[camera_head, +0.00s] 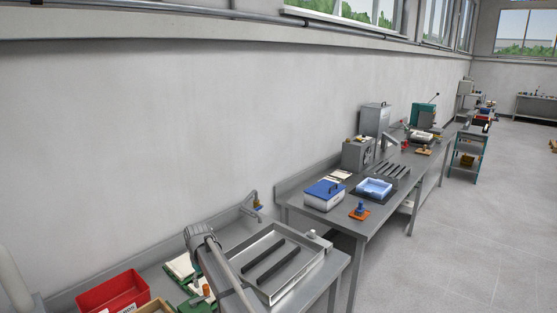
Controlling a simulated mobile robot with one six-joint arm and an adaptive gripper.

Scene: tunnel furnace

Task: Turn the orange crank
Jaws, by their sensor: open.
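A small orange upright piece (206,290) stands by a green object (207,303) at the bottom of the head view, beside my grey arm. It may be the orange crank's handle, but it is too small and partly covered to tell. My arm rises from the bottom edge and bends close to this spot. I cannot make out my gripper; no fingertips show.
A metal tray with two dark bars (312,262) lies right of my arm. A red bin (112,291) stands at left. A tap (251,205) is behind. Farther right, a bench holds a blue-lidded box (324,194) and a blue tray (374,188). Open floor (470,240) lies right.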

